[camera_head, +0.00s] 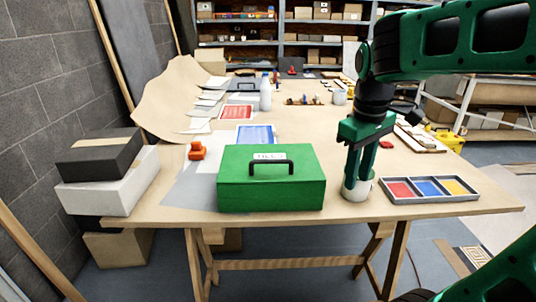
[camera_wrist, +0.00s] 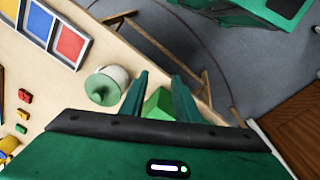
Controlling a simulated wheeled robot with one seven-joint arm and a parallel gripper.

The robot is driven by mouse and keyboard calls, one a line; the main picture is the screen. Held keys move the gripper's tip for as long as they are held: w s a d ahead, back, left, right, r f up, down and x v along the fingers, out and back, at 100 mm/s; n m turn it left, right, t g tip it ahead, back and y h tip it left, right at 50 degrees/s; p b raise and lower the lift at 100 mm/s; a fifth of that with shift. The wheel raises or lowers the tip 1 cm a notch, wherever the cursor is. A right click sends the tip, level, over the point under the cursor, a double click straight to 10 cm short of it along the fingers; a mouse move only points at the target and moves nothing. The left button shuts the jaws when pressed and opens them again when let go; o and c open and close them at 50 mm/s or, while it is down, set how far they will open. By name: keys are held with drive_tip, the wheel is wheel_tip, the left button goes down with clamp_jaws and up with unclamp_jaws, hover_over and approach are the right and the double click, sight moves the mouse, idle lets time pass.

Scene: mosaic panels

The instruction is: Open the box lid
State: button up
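The green box (camera_head: 271,190) stands near the table's front edge in the head view. Its lid is closed, with a black handle (camera_head: 271,164) and a white label on top. My gripper (camera_head: 360,178) points down to the right of the box, apart from it, and overlaps the white cup (camera_head: 356,191) in this view. In the wrist view my gripper (camera_wrist: 160,77) has its two fingers spread with nothing held. A green patch, likely part of the box (camera_wrist: 158,103), shows between the fingers; the rest is hidden by the gripper body.
The white cup (camera_wrist: 107,86) stands close beside the fingers in the wrist view. A three-colour tray (camera_head: 430,189) lies right of the cup. An orange object (camera_head: 197,151) sits behind the box's left side. Dark and white boxes (camera_head: 107,180) are stacked at the left.

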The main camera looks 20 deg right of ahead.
drive_tip(key=w+a+r+n, duration=0.5)
drive_tip(key=w+a+n, duration=0.15)
drive_tip(key=w, duration=0.25)
drive_tip(key=n+t, duration=0.1)
drive_tip(key=n, duration=0.5)
approach(272, 160)
drive_tip(key=shift+m, duration=0.25)
drive_tip(key=f, duration=0.2)
drive_tip(key=w+f, duration=0.1)
drive_tip(key=f, duration=0.4)
drive_tip(key=shift+w+d+f, duration=0.25)
drive_tip(key=shift+w+d, duration=0.05)
drive_tip(key=shift+d, duration=0.1)
clamp_jaws()
